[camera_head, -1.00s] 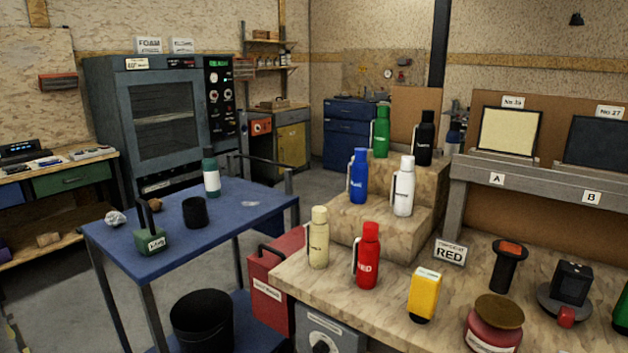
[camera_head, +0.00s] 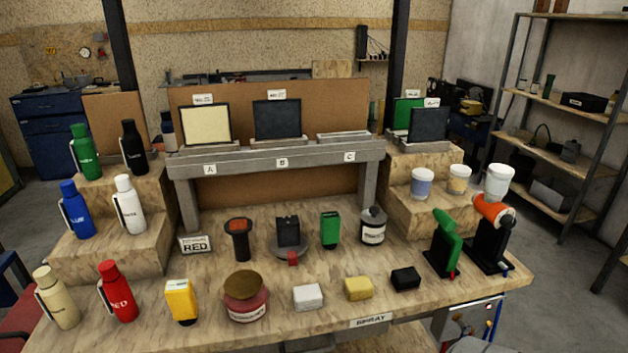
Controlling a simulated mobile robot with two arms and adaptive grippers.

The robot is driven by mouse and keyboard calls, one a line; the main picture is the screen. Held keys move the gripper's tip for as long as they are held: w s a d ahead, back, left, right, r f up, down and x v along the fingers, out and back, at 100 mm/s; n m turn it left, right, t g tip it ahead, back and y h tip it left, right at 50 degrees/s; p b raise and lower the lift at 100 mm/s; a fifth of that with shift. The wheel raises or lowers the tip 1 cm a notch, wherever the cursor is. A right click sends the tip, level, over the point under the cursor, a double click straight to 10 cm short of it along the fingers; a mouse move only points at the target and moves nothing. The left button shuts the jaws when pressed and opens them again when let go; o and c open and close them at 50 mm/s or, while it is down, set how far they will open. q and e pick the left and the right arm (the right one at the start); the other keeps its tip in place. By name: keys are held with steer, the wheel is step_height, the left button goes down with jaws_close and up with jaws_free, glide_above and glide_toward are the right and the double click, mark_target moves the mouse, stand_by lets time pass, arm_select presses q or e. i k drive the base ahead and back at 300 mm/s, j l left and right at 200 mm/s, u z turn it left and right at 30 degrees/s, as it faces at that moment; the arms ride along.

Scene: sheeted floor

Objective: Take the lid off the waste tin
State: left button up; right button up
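A round red tin (camera_head: 246,309) stands upright on the front part of the wooden bench, left of the middle. A brown round lid (camera_head: 244,284) sits on top of it and covers its mouth. A pale label is on the front of the tin, too small to read with certainty; no other lidded red tin shows on the bench. Neither of my grippers is in view.
A black scanner-like tool (camera_head: 238,240) and a dark round-based device (camera_head: 288,236) stand behind. Several bottles crowd the left end.

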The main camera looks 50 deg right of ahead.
mark_target(373, 215)
steer(key=z, duration=1.9)
steer(key=i+u, duration=0.15)
steer(key=i+l, duration=0.05)
steer(key=i, duration=0.05)
